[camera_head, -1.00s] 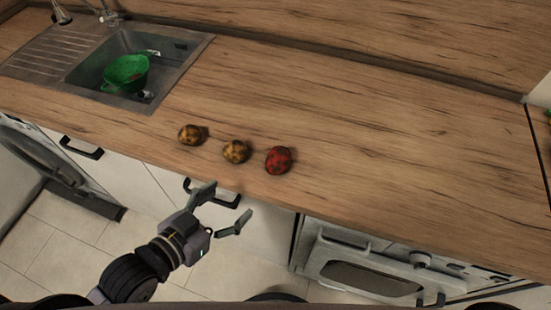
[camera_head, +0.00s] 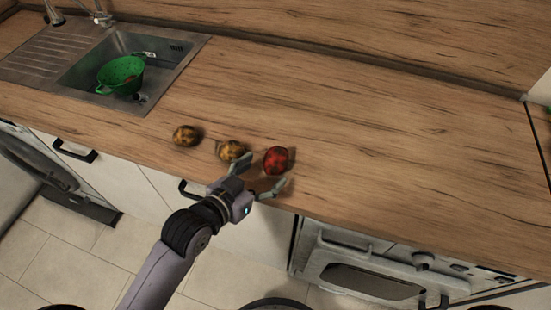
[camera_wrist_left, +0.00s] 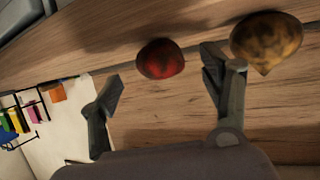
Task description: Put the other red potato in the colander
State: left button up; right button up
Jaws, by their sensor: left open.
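A red potato (camera_head: 276,160) lies on the wooden counter near its front edge, at the right end of a row with two yellow-brown potatoes. My left gripper (camera_head: 259,178) is open and empty just in front of the red potato. In the left wrist view the red potato (camera_wrist_left: 160,59) shows ahead of the gap between the open fingers (camera_wrist_left: 163,88), not touching them. My right gripper is not in view.
The middle yellow-brown potato (camera_head: 232,151) is close beside one finger; it also shows in the left wrist view (camera_wrist_left: 267,40). Another yellow-brown potato (camera_head: 186,135) lies farther left. The metal sink (camera_head: 150,95) is at the left. The counter right of the red potato is clear.

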aim_at(269, 167)
pick_arm(q)
jog(key=x, duration=0.4)
jog(key=shift+w+d+r+p, duration=0.1)
jog(key=shift+w+d+p, duration=0.1)
jog(key=shift+p, duration=0.15)
jog(key=shift+s, duration=0.1)
jog(key=shift+c, duration=0.2)
jog(key=c, duration=1.2)
jog(key=shift+r, duration=0.1)
jog(key=shift+c, duration=1)
